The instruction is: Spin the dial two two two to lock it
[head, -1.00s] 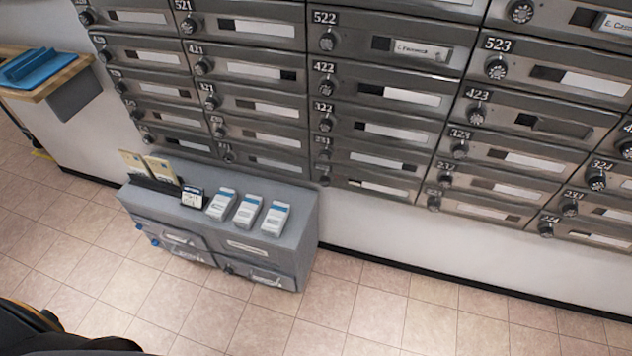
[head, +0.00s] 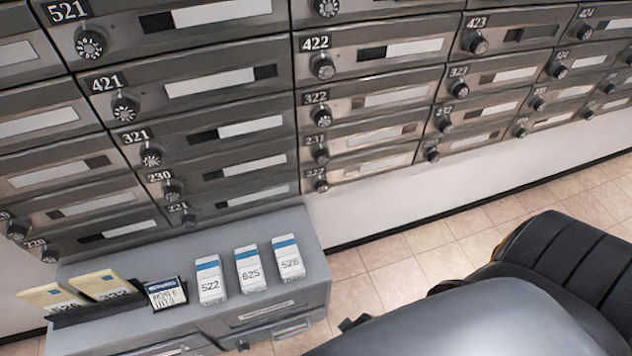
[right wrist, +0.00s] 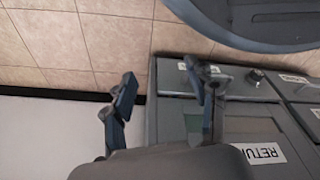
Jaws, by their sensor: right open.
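Mailbox 222 (head: 378,168) is the bottom door of the column under 422 and 322 in the head view. Its door looks shut, and its round dark dial (head: 321,186) sits at the door's left end, below the number. The dial's marks are too small to read. My right gripper (right wrist: 160,88) is open in the right wrist view, its two dark fingers spread apart with nothing between them. It is near the grey cabinet and away from the dial. My left gripper is not in view.
A low grey cabinet (head: 285,245) stands below the mailboxes. On it are white boxes marked 522 (head: 210,283), 625 (head: 248,271) and 526 (head: 288,260), yellow envelopes (head: 104,284) and a small sign (head: 165,293). Tiled floor (head: 440,240) is free right of it.

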